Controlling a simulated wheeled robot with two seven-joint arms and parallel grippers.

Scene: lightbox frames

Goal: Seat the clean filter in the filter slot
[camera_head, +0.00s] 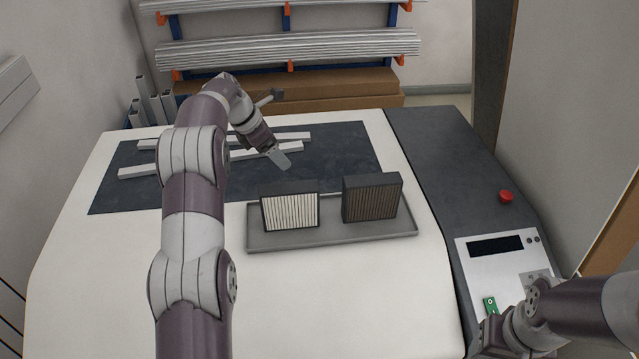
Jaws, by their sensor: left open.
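The clean filter (291,212), with white pleats in a black frame, stands upright in the left part of a grey tray (330,240). A second filter (371,202), with dark brown pleats, stands upright in the right part of the same tray. My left gripper (283,161) is open above and behind the clean filter, apart from it, over the dark mat. Nothing shows between its fingers. My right gripper (494,348) is low at the bottom right, partly cut off by the frame edge, and its fingers are unclear. I cannot make out the filter slot.
White frame strips (215,156) lie on the dark mat (340,155). The white table (330,305) is clear in front of the tray.

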